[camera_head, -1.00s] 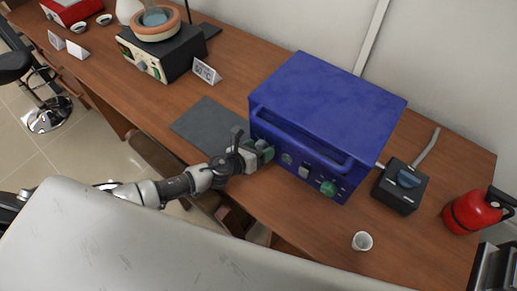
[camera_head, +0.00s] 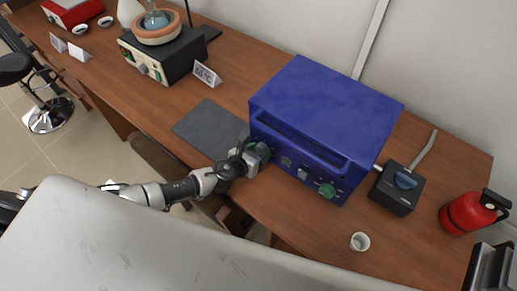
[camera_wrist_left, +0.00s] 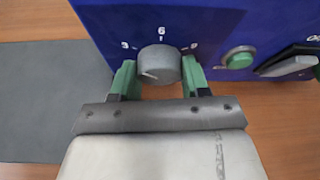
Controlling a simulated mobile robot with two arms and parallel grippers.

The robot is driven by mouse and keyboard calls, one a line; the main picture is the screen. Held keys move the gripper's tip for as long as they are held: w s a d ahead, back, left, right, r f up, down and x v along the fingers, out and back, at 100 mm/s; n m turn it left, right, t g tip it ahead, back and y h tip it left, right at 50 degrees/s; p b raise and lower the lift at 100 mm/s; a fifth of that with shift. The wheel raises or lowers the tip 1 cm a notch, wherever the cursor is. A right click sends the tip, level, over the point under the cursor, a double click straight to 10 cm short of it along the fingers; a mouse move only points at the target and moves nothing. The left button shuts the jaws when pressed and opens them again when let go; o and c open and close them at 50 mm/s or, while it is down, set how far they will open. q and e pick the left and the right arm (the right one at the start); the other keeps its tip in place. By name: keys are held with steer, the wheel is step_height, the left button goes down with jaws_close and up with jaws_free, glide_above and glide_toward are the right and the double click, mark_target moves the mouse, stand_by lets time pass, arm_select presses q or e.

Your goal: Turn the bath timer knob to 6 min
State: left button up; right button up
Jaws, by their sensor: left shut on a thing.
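The blue bath unit (camera_head: 325,100) stands on the wooden bench, its front panel facing my arm. In the left wrist view its grey timer knob (camera_wrist_left: 160,66) sits under a white scale reading 3, 6 and 9. A pale mark on the knob lies to its left side, below the 3, not at the 6. My left gripper (camera_head: 258,153) is at the left end of the panel, shut on the knob. Its green fingers (camera_wrist_left: 160,78) lie on either side of the knob in the left wrist view. My right gripper is not in view.
A green button (camera_wrist_left: 238,58) and a switch (camera_wrist_left: 290,64) are right of the knob. A grey mat (camera_head: 207,127) lies left of the unit. A black control box (camera_head: 399,188), white cup (camera_head: 360,242) and red canister (camera_head: 468,212) stand to the right.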

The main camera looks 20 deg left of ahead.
arm_select(q)
steer(key=shift+r+m+y+p, duration=0.15)
steer(key=shift+m+y+p, duration=0.35)
steer(key=shift+m+p, duration=0.15)
steer(key=shift+s+d+m+t+y+p, duration=0.1)
steer(key=shift+m+t+y+p, duration=0.3)
steer(key=shift+m+y+p, duration=0.4)
steer(key=shift+m+t+y+p, duration=0.3)
steer(key=shift+m+p, duration=0.05)
steer(key=shift+m, duration=0.6)
steer(key=shift+f+m+t+y, duration=0.2)
steer(key=shift+m+t+y, duration=0.3)
steer(key=shift+m, duration=0.4)
steer(key=o, duration=0.9)
